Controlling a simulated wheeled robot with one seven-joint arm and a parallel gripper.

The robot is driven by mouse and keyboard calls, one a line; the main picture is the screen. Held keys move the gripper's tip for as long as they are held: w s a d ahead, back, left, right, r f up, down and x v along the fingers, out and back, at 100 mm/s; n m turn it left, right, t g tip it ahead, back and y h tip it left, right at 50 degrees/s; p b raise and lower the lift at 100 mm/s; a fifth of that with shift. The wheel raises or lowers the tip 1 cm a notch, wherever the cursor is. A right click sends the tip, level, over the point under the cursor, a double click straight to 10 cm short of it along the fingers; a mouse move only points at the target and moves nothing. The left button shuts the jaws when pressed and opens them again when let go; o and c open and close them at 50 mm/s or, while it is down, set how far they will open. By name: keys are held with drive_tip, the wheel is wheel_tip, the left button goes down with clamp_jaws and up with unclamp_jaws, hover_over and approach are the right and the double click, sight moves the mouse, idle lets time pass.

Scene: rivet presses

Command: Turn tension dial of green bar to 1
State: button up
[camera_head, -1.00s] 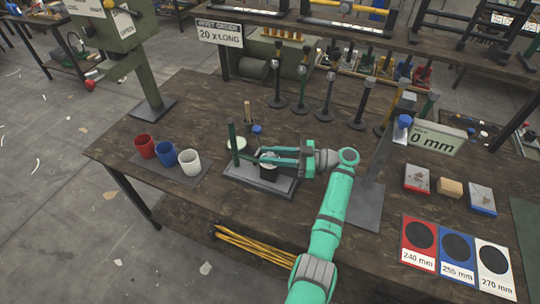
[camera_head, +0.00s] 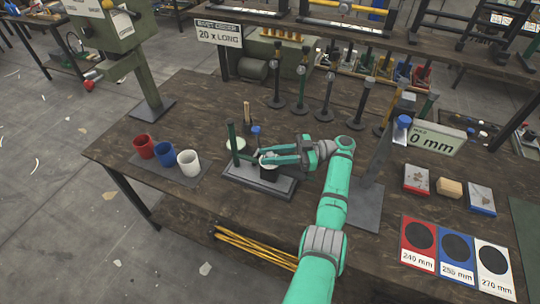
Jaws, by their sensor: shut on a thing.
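A green bar (camera_head: 232,142) stands upright at the left end of a grey base plate (camera_head: 257,184) on the wooden bench. A dark block with a pale round top, which looks like the dial (camera_head: 268,161), sits on the plate to the right of the bar. My gripper (camera_head: 266,158) reaches in from the right, level, with its teal fingers on either side of the pale round part. It is shut on that part. The fingers partly hide the dial, and its markings are too small to read.
Red (camera_head: 144,146), blue (camera_head: 164,154) and white (camera_head: 188,162) cups stand on a mat at left. Several dark stands (camera_head: 301,95) line the back. Bare bench lies left of the stands.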

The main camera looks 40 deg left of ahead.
sight(268, 155)
drive_tip(key=shift+d+f, duration=0.15)
drive_tip(key=shift+d, duration=0.05)
drive_tip(key=o, duration=1)
drive_tip(key=shift+a, duration=0.15)
drive_tip(key=shift+o, duration=0.2)
drive_tip(key=shift+s+a, duration=0.15)
drive_tip(key=shift+s, duration=0.05)
drive_tip(key=shift+r, duration=0.5)
wheel_tip(268, 155, up, 2)
drive_tip(key=shift+s+r, duration=0.1)
drive_tip(key=shift+r, duration=0.1)
drive_tip(key=s+d+r, duration=0.7)
drive_tip(key=s+r, duration=0.2)
drive_tip(key=s, duration=0.3)
drive_tip(key=shift+r, duration=0.4)
drive_tip(key=shift+w+d, duration=0.1)
